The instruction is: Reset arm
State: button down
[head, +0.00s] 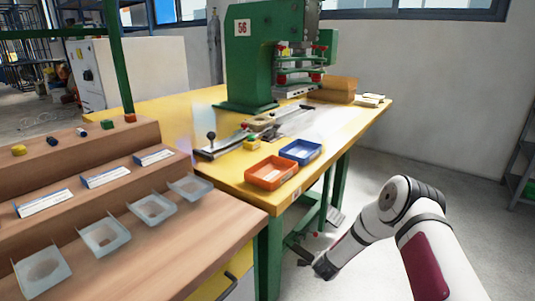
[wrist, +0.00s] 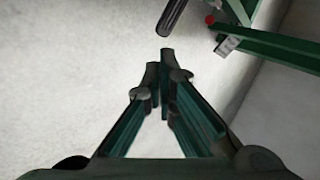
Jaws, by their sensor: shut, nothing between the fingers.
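My white and dark red arm reaches in from the lower right of the head view. Its dark gripper (head: 325,268) hangs low over the grey floor, just right of the yellow table's green legs. In the wrist view my gripper (wrist: 162,58) has its two fingers closed together at the tips, with nothing between them. The fingers point at bare floor.
A yellow table (head: 365,122) carries a green press (head: 250,60), an orange tray (head: 272,185) and a blue tray (head: 318,151). A wooden stepped bench (head: 215,235) with several clear bins stands at left. Floor at right is clear.

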notch_tip(320, 180, up, 11)
jog(key=w+a+n+y, duration=0.2)
jog(key=a+n, duration=0.1)
jog(key=s+a+r+n+g, duration=0.1)
jog(key=s+r+n, duration=0.2)
jog(key=s+r, duration=0.35)
jog(key=s+a+r+n+g+y, duration=0.1)
jog(key=s+r+n, duration=0.2)
jog(key=r, duration=0.7)
jog(key=s+a+r+n+g, duration=0.1)
jog(key=s+a+r+n, duration=0.2)
jog(key=r, duration=0.6)
jog(key=s+d+r+n+g, duration=0.15)
jog(key=s+r, duration=0.35)
jog(key=s, duration=0.6)
jog(key=s+d+r+n+g, duration=0.1)
jog(key=s+d+r+n, duration=0.15)
jog(key=s+r, duration=0.6)
jog(key=s+d+n+g+h, duration=0.2)
jog(key=s+d+n, duration=0.1)
jog(key=s, duration=2.3)
notch_tip(320, 180, up, 34)
jog(key=n+t+p, duration=0.1)
jog(key=t+p, duration=0.3)
jog(key=p, duration=2.9)
jog(key=shift+d+p, duration=0.2)
jog(key=shift+p, duration=0.1)
jog(key=shift+w+a, duration=0.1)
